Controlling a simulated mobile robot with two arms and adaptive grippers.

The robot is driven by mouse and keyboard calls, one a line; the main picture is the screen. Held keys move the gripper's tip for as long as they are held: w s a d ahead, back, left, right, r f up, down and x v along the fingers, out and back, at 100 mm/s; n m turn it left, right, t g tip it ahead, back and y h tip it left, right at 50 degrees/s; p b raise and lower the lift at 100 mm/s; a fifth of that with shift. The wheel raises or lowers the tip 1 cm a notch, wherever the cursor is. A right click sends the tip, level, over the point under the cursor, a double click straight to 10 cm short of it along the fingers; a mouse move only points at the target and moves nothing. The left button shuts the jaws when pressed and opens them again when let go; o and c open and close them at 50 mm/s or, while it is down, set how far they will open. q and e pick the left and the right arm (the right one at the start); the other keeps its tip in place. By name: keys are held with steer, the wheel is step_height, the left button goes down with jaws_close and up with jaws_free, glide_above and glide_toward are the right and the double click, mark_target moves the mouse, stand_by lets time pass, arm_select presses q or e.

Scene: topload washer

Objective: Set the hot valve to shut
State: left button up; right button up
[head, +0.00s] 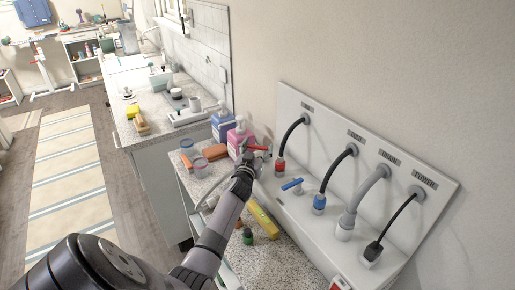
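The hot valve's red handle (256,148) shows at the left end of the white wall panel (298,205), partly behind my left gripper. Close to its right is the red hose collar (280,167) with a black hose curving up to a labelled outlet. My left gripper (258,156) is at the red handle and overlaps it in the head view. Its fingers are small and partly hidden, so I cannot tell whether they are closed on the handle or touch it. My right gripper is not in view.
The blue valve handle (292,185) and blue hose collar (319,202) are to the right, then a grey drain hose (365,197) and a black power cord (398,218). Pink (240,139) and blue (222,124) bottles stand behind the gripper. A yellow box (263,220) lies below.

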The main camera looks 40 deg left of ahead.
arm_select(q)
steer(key=c, duration=0.6)
